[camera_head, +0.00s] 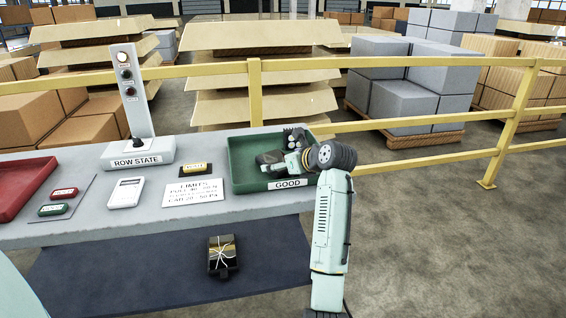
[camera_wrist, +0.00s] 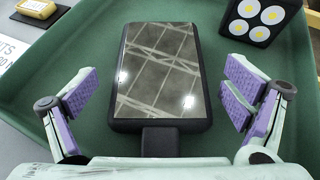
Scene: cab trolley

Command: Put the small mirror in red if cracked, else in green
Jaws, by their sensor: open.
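A mirror (camera_wrist: 158,72) with a black frame and a short black stem lies face up in the green tray (camera_head: 240,178) labelled GOOD. Its glass shows straight lines that look like roof reflections, with no crack visible. My gripper (camera_wrist: 161,103) is open, with purple finger pads on either side of the mirror and apart from it. In the head view my gripper (camera_head: 272,162) is over the green tray and largely hides this mirror. Another dark-framed mirror (camera_head: 222,257) with white star-shaped crack lines lies on the dark blue mat. The red tray (camera_head: 22,183) is at the far left.
A block with four round lights (camera_wrist: 256,17) stands in the green tray, right of the mirror. A ROW STATE post (camera_head: 138,150), a white device (camera_head: 126,193), a limits sheet (camera_head: 193,193) and a yellow gadget (camera_head: 195,169) occupy the grey table. A yellow railing (camera_head: 400,62) runs behind.

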